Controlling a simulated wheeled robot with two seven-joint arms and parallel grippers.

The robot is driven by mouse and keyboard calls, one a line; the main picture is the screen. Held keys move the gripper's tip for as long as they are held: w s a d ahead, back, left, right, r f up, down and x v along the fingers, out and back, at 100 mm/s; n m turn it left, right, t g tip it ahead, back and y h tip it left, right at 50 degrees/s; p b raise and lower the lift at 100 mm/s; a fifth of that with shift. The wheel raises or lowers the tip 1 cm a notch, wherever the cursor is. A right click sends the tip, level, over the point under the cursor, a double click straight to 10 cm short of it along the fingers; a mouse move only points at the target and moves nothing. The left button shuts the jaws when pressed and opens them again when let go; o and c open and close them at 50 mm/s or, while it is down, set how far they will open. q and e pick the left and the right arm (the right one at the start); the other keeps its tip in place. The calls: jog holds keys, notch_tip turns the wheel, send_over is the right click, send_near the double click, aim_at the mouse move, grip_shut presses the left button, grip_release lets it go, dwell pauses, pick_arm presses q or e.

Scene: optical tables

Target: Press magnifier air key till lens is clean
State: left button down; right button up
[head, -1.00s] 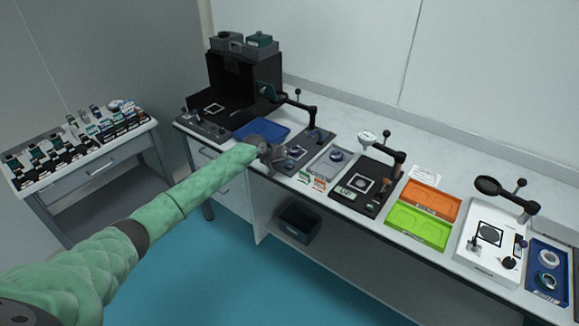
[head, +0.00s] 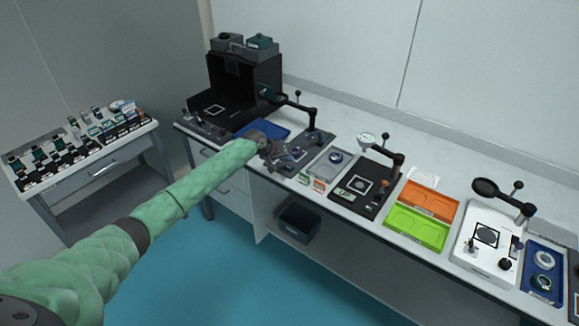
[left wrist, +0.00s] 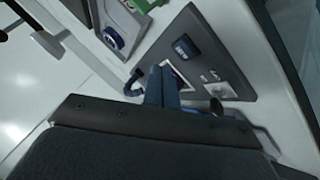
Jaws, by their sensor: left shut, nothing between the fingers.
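My left gripper (head: 272,157) is shut and empty, low over the front of a dark station panel (head: 319,146) on the bench. A magnifier (head: 270,94) on a black jointed arm stands over this panel. In the left wrist view, the closed blue fingers (left wrist: 162,86) point at the panel (left wrist: 228,79). A dark raised block with pale marks (left wrist: 184,47) and a small dark knob (left wrist: 215,106) are beside them. I cannot tell which part is the air key or whether the fingertips touch anything. The lens state is too small to judge. My right gripper is out of view.
A grey tray with a ring part (head: 336,157) lies right of the panel. Farther right are another magnifier (head: 366,140), orange (head: 430,201) and green (head: 418,228) trays, and a white station (head: 480,262). A blue tray (head: 262,127) lies behind the gripper.

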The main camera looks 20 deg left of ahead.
aim_at(287, 168)
pick_arm(q)
jog(key=shift+r+p, duration=0.95)
jog(key=shift+r, duration=0.8)
jog(key=shift+f, duration=0.1)
